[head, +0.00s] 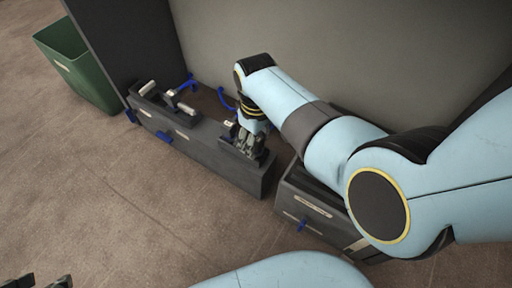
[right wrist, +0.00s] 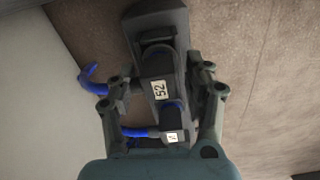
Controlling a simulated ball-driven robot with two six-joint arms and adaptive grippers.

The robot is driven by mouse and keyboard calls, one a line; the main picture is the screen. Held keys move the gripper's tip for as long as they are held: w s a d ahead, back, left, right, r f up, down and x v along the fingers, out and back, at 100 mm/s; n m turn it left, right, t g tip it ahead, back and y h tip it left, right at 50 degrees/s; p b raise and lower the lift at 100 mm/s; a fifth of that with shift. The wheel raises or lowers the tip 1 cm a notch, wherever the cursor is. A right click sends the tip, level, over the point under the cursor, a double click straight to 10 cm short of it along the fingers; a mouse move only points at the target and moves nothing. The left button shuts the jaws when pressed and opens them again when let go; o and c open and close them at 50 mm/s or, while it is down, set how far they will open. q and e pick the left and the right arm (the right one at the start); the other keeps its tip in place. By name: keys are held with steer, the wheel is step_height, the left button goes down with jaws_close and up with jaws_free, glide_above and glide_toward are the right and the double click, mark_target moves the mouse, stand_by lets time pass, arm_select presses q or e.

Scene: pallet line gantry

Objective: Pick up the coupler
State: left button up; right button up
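My right gripper (head: 246,140) points down over the right end of a long dark grey rack (head: 215,150). In the right wrist view, its two fingers (right wrist: 161,80) stand apart on either side of a dark part with a "52" label (right wrist: 158,108), which looks like the coupler. Gaps show between the fingers and this part, and I see no clear grip. In the head view the gripper mostly hides the part. My left gripper (head: 42,282) shows only as two dark fingertips, apart and empty, at the bottom left edge.
A pale grey panel (head: 330,50) rises close behind the rack. Blue hooked pieces (head: 227,99) stick out near it. A dark labelled box (head: 312,205) stands right of the rack. A green bin (head: 75,62) is at the far left. The brown floor in front is clear.

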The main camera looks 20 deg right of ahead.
jaws_close()
stand_by(0.3)
